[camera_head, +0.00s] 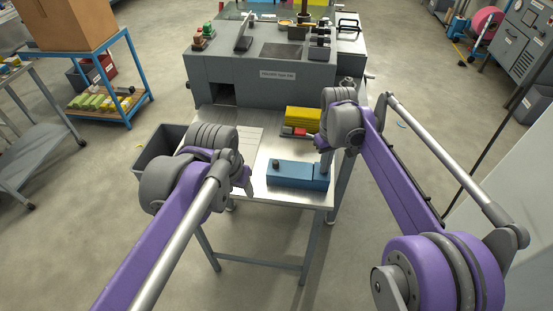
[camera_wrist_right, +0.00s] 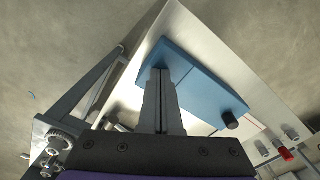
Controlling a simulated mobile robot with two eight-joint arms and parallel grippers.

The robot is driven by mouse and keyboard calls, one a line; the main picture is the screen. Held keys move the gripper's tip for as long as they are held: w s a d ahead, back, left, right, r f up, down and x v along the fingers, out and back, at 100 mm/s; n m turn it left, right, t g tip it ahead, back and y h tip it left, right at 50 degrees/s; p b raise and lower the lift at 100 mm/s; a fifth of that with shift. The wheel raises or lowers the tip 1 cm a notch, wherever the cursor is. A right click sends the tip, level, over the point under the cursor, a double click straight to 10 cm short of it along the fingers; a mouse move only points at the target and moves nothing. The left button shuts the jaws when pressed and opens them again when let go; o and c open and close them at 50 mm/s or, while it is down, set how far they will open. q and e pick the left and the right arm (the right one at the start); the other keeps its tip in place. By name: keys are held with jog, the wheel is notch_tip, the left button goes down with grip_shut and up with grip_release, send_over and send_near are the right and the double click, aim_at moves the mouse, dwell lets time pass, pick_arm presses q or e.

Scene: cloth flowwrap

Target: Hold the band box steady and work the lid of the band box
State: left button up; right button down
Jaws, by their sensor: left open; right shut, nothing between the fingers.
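The blue band box (camera_head: 300,176) lies near the front edge of the metal table. Its lid looks closed, and a dark knob (camera_head: 276,163) stands at its left end; the knob also shows in the right wrist view (camera_wrist_right: 230,120). My left gripper (camera_head: 247,186) is open, just left of the box and apart from it. My right gripper (camera_head: 325,169) is shut and empty at the right end of the box. In the right wrist view its fingertips (camera_wrist_right: 160,72) overlap the blue box (camera_wrist_right: 197,83); I cannot tell whether they touch it.
Yellow blocks (camera_head: 302,118) and a red piece (camera_head: 299,132) lie behind the box. A pale sheet (camera_head: 245,142) lies on the table (camera_head: 272,147). A dark bin (camera_head: 160,150) stands left of the table. A grey machine (camera_head: 270,85) closes off the back.

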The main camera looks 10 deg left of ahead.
pick_arm(q)
jog(key=w+d+r+m+g, duration=0.1)
jog(key=w+d+r, duration=0.1)
jog(key=w, duration=0.3)
jog(key=w+d+r+g, duration=0.1)
jog(key=w+r, duration=0.2)
jog(key=w, duration=0.2)
jog(key=m+g, duration=0.1)
jog(key=m, duration=0.1)
send_near(276, 162)
notch_tip(276, 162, down, 9)
jog(key=shift+w+r, duration=0.1)
jog(key=shift+w, duration=0.05)
grip_shut()
dwell(1.1)
